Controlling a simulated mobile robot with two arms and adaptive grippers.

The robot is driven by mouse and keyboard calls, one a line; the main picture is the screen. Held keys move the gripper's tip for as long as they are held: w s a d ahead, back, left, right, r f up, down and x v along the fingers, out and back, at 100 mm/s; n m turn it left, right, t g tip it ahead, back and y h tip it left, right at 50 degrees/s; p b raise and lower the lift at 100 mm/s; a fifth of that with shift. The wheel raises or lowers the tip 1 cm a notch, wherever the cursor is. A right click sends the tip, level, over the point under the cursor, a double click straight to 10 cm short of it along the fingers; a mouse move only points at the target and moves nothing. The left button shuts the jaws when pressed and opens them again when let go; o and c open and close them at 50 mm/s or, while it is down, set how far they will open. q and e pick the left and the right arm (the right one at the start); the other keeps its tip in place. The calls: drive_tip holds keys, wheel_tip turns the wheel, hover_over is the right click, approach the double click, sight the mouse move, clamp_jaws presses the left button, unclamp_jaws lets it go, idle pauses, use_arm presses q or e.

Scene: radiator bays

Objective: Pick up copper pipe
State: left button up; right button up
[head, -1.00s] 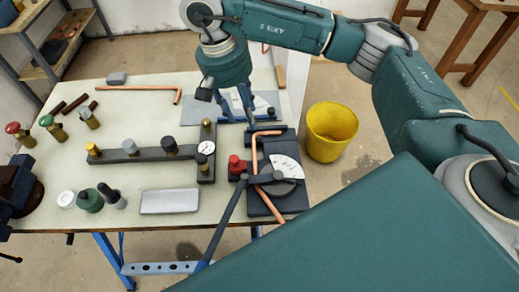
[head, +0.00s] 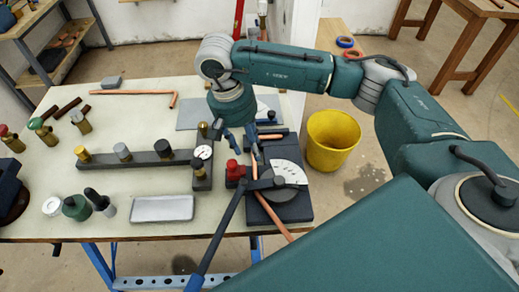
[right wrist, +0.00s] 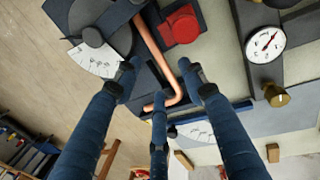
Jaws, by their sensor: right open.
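A copper pipe (head: 263,168) with a bent end lies in the dark pipe bender (head: 302,210) at the table's right side. Its lower end sticks out past the front edge. In the right wrist view the pipe (right wrist: 155,48) runs down to a bend between the fingers. My right gripper (head: 250,146) is open, just above the pipe's far part. Its fingers also show in the right wrist view (right wrist: 164,84), on both sides of the pipe; contact is not clear. A second bent copper pipe (head: 135,92) lies at the back of the table. My left gripper is not in view.
A red block (head: 235,171), a dial gauge (head: 203,152) and a dark bar fixture (head: 138,160) stand left of the bender. A grey tray (head: 162,209) lies in front. A yellow bucket (head: 331,140) stands on the floor at right.

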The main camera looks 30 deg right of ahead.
drive_tip(key=f+p, duration=0.1)
drive_tip(key=d+f, duration=0.1)
drive_tip(key=f, duration=0.1)
drive_tip(key=f+p, duration=0.1)
drive_tip(key=shift+d+f+p, duration=0.25)
drive_tip(key=shift+f+p, duration=0.1)
drive_tip(key=shift+f, duration=0.3)
clamp_jaws()
